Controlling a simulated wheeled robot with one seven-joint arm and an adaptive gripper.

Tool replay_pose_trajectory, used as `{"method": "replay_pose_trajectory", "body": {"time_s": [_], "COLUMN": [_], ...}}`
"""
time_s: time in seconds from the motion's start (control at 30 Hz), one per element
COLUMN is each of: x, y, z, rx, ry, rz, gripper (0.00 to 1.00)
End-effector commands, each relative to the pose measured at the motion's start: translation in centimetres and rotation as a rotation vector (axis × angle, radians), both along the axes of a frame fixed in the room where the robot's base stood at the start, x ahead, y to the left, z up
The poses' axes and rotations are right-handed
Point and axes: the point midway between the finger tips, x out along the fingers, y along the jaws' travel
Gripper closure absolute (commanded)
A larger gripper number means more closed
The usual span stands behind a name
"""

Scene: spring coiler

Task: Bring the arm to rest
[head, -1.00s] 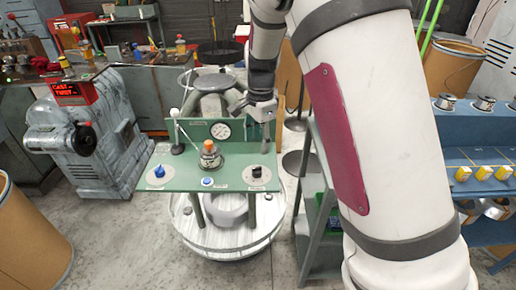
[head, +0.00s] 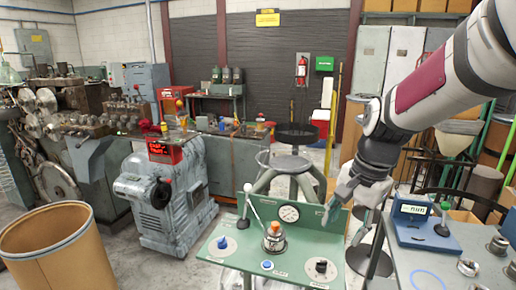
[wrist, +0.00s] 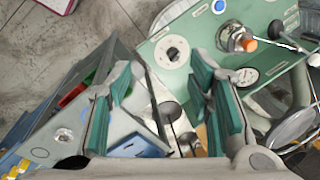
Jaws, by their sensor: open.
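My gripper (wrist: 165,95) shows in the wrist view with its teal-padded fingers apart and nothing between them. It is above the gap between a green control panel (wrist: 195,25) and a grey-blue bench (wrist: 35,150). In the head view my arm comes in from the upper right. My gripper (head: 338,205) hangs there near the right end of the green panel (head: 232,268), close to its upright back; whether it touches cannot be told. The panel carries a dial gauge (head: 289,213), a lever, knobs and an orange-topped part (head: 274,236).
A bench (head: 440,260) with a blue digital gauge (head: 420,222) stands right of the panel. A round stool (head: 290,165) is behind it. A grey machine with a red display (head: 165,151) and a brown drum (head: 50,245) stand left. Floor between them is clear.

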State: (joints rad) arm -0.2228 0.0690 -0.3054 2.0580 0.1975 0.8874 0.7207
Motion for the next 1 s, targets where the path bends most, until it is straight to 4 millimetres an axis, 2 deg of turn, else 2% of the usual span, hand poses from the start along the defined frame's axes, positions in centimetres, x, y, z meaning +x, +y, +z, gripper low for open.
{"method": "replay_pose_trajectory", "body": {"time_s": [0.03, 0.1, 0.3, 0.5, 0.6, 0.8, 1.0], "x": [-1.6, -3.9, -10.3, -16.4, -18.7, -21.3, -21.7], "y": [0.0, 0.1, 0.1, -0.1, -0.2, -0.5, -0.6], "z": [1.3, 2.6, 5.1, 5.8, 5.6, 5.1, 4.9], "rx": [-0.001, -0.012, -0.082, -0.204, -0.268, -0.352, -0.366], "ry": [-0.028, -0.061, -0.155, -0.234, -0.256, -0.273, -0.273], "rz": [0.056, 0.147, 0.4, 0.641, 0.738, 0.849, 0.868], "gripper": [0.53, 0.53, 0.53, 0.53, 0.53, 0.53, 0.53]}}
